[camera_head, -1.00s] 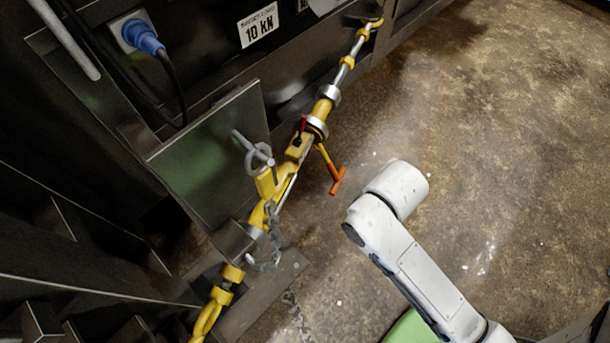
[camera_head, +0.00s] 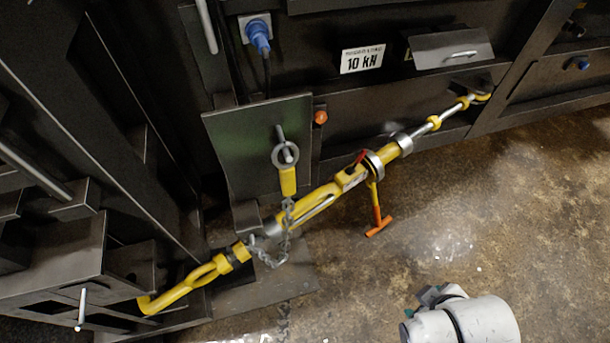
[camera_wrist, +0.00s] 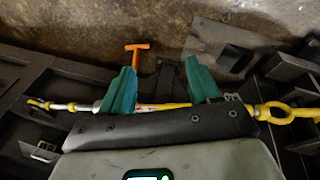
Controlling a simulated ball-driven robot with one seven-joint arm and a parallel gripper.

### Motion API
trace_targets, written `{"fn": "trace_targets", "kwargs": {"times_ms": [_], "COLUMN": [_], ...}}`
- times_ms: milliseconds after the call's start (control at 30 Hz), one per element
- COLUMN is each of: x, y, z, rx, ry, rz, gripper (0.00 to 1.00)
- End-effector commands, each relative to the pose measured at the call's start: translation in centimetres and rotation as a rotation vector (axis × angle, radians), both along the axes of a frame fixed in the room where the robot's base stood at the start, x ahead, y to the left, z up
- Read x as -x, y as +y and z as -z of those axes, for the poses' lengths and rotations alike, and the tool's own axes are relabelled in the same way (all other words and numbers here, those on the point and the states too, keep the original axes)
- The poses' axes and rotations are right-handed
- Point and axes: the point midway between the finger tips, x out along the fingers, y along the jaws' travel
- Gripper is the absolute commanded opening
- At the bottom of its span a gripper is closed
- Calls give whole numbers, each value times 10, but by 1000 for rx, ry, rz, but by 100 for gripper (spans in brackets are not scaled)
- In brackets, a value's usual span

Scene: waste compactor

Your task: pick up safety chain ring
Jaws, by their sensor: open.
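A grey ring (camera_head: 285,153) with a yellow tab (camera_head: 288,182) below it sits at a bar on the dark upright plate. A grey chain (camera_head: 287,222) hangs below the tab and loops to the yellow tensioner rod (camera_head: 318,203). In the wrist view, a bit of chain (camera_wrist: 233,97) shows beside the right finger; I cannot make out the ring there. My gripper (camera_wrist: 160,85) is open, with two teal fingers apart and nothing seen held between them. The rod crosses behind the fingers. In the head view, only the end of my arm shows at the bottom right, apart from the ring.
An orange T-handle (camera_head: 378,228) hangs from the rod over the floor. The dark plate (camera_head: 240,140) stands behind the ring. A blue plug (camera_head: 259,36) and a 10 kN sign (camera_head: 361,59) are on the dark machine wall. The brown floor at right is open.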

Motion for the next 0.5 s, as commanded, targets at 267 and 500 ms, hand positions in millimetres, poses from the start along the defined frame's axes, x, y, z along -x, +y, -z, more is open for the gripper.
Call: {"fn": "trace_targets", "kwargs": {"times_ms": [267,500], "x": [-33,-75], "y": [27,79], "z": [-30,-81], "rx": [151,450], "ry": [-100,-248], "rz": [-382,-947], "gripper": [62,62]}}
